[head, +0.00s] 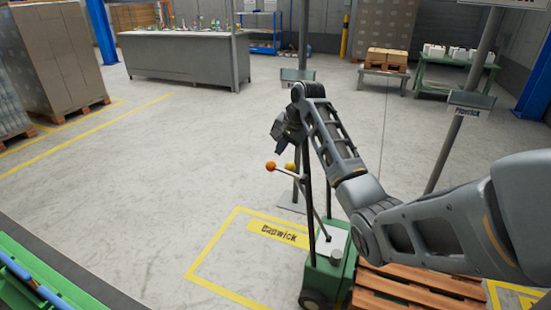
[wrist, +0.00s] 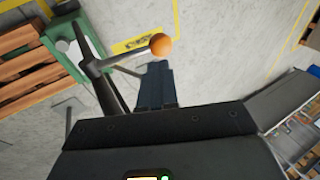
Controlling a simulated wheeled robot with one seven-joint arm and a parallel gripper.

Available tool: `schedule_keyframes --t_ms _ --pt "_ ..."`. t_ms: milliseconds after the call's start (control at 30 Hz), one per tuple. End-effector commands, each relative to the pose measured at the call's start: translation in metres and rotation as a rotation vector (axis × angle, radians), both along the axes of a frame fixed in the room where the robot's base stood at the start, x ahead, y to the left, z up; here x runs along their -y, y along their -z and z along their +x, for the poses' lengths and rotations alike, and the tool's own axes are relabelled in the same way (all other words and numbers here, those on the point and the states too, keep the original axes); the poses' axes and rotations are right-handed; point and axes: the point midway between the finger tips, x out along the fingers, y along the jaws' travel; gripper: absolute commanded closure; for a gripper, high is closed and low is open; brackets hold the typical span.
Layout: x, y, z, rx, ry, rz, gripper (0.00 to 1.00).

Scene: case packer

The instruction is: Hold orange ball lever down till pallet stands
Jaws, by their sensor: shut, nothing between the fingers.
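The orange ball (head: 270,166) tops a thin lever on a green wheeled machine (head: 322,277). A yellow ball (head: 290,166) shows just right of it. My gripper (head: 279,150) is above and close to the orange ball. In the wrist view my shut fingers (wrist: 156,85) are empty and appear just below the orange ball (wrist: 160,44). I cannot tell whether they touch it.
A yellow-outlined floor bay with a Banwick label (head: 278,234) lies left of the machine. Dark upright bars (head: 308,190) rise from the machine near my gripper. A sign post (head: 470,110) stands at right.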

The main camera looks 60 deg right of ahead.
Motion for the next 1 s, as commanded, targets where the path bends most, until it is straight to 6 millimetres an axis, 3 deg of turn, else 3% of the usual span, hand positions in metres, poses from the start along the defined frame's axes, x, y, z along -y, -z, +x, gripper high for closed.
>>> schedule_keyframes --t_ms 200,400,1000 --pt "0.004 0.033 0.015 -0.001 0.0 0.001 1.0" --pt "0.007 0.047 0.022 0.0 0.0 -0.001 1.0" --pt "0.006 0.051 0.025 -0.029 -0.001 -0.003 1.0"
